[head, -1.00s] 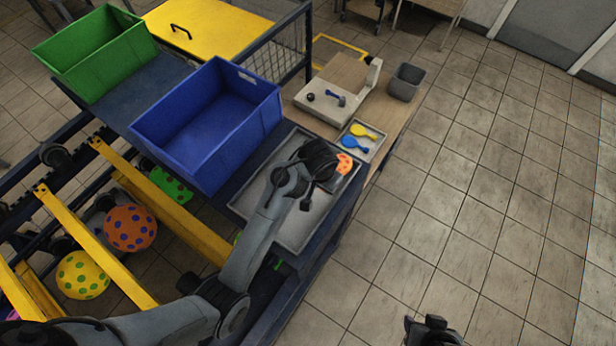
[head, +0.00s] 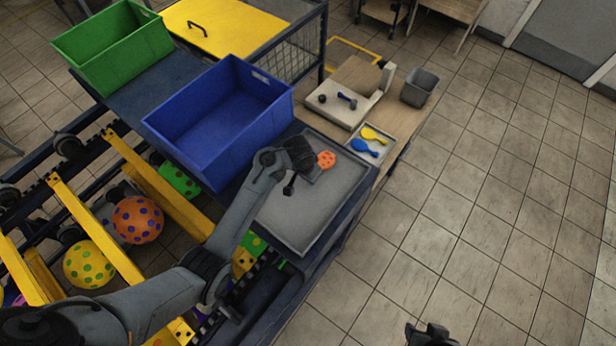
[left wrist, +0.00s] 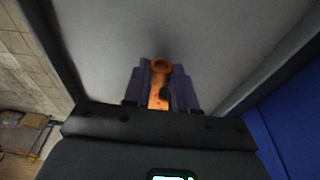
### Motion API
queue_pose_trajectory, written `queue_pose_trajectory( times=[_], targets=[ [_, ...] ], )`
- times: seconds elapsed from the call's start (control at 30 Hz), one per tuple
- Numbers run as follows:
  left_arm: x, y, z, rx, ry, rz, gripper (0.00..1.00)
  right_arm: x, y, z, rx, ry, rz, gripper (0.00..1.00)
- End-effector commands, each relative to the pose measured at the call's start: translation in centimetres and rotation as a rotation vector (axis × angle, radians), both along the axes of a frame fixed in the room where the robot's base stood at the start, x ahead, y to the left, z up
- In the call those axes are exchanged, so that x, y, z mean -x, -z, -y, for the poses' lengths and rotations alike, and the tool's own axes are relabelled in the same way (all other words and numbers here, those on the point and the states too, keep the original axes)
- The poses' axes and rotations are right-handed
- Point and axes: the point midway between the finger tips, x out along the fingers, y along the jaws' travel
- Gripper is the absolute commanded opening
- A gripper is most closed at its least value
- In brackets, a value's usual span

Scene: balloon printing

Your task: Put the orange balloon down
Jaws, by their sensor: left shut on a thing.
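The orange balloon (head: 326,159) with red dots is at the tip of my left gripper (head: 312,161). In the left wrist view, the fingers of my left gripper (left wrist: 161,88) are shut on the balloon's narrow orange end (left wrist: 161,66); the rest of it is mostly hidden. The gripper is over the far end of the grey tray (head: 325,200), close to the blue crate. I cannot tell whether the balloon touches the tray. My right gripper (head: 430,335) shows only as a dark shape at the bottom edge, its fingers unclear.
The blue crate (head: 185,160) stands left of the tray, and a green crate (head: 80,70) further back. A small tray holds a yellow balloon (head: 373,135) and a blue balloon (head: 364,148). A grey bin (head: 419,90) stands behind. Much of the grey tray is bare.

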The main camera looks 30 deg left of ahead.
Motion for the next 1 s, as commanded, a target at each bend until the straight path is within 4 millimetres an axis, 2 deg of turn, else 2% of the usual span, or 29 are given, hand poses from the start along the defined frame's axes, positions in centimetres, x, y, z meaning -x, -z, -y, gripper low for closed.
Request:
queue_pose_trajectory(
  times=[0.1, 0.53, 0.57, 0.7, 1.0],
  targets=[
    [-0.02, 0.94, -0.06, -0.001, 0.001, 0.000, 0.02, -0.01, -0.02, -0.01, 0.000, 0.001, 0.000, 0.43],
    [0.00, 1.45, -0.01, -0.001, 0.000, 0.000, 0.02, -0.03, 0.07, 0.05, 0.001, -0.001, 0.001, 0.43],
    [-0.01, 1.41, -0.01, -0.001, -0.001, 0.000, 0.29, -0.04, 0.05, 0.07, 0.002, -0.001, 0.001, 0.43],
    [-0.01, 1.38, 0.00, 0.000, 0.000, 0.001, 0.50, -0.03, 0.05, 0.16, 0.007, -0.004, 0.001, 0.43],
    [-0.02, 1.29, 0.03, 0.000, 0.000, 0.001, 0.51, -0.03, 0.03, 0.20, 0.008, -0.005, 0.001, 0.43]
  ],
)
